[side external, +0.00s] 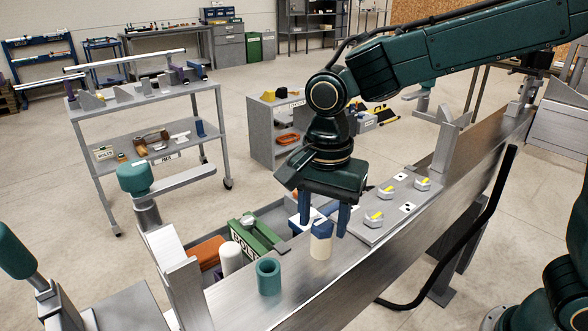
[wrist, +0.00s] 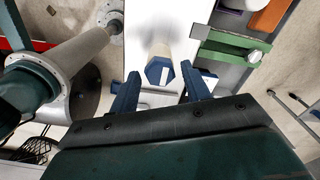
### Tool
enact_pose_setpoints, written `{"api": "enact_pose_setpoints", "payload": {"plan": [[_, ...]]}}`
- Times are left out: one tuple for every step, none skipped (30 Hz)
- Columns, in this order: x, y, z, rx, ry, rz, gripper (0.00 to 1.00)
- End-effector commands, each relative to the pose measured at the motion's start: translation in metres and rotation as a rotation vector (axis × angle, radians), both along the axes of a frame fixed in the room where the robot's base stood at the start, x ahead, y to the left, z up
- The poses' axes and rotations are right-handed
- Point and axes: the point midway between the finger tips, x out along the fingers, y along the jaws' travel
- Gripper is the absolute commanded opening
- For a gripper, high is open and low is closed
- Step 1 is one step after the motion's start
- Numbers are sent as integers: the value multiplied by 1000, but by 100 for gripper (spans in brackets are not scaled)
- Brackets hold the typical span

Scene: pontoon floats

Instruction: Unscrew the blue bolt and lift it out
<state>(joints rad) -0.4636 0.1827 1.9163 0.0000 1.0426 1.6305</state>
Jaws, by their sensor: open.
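The blue bolt has a hexagonal blue head (side external: 322,229) on top of an upright cream cylinder (side external: 320,247) on the metal bench. I cannot tell whether the cream part is the bolt's shank or a post that holds it. In the wrist view the blue head (wrist: 160,72) is at the middle, with the cream part (wrist: 158,48) beyond it. My gripper (side external: 323,223) is over it, pointing down, with blue fingers apart. In the wrist view my gripper (wrist: 160,76) has one fingertip on each side of the head, with gaps showing. It holds nothing.
A teal hollow cylinder (side external: 268,280) stands nearer the camera on the bench. A green fixture (side external: 258,235), a white cylinder (side external: 230,260) and an orange block (side external: 206,252) are to the left. A grey plate with yellow-marked hex pieces (side external: 374,219) lies to the right.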

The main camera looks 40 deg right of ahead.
Motion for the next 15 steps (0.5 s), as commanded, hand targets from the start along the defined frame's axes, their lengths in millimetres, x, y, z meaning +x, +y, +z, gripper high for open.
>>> {"api": "enact_pose_setpoints", "payload": {"plan": [[0,0,0,0,0,-36,47],[0,0,0,0,0,-60,47],[0,0,0,0,0,-91,47],[0,0,0,0,0,-115,47],[0,0,0,0,0,-137,47],[0,0,0,0,0,-169,47],[0,0,0,0,0,-192,47],[0,0,0,0,0,-216,47],[0,0,0,0,0,-247,47],[0,0,0,0,0,-270,47],[0,0,0,0,0,-292,47],[0,0,0,0,0,-323,47],[0,0,0,0,0,-347,47],[0,0,0,0,0,-370,47],[0,0,0,0,0,-401,47]]}}
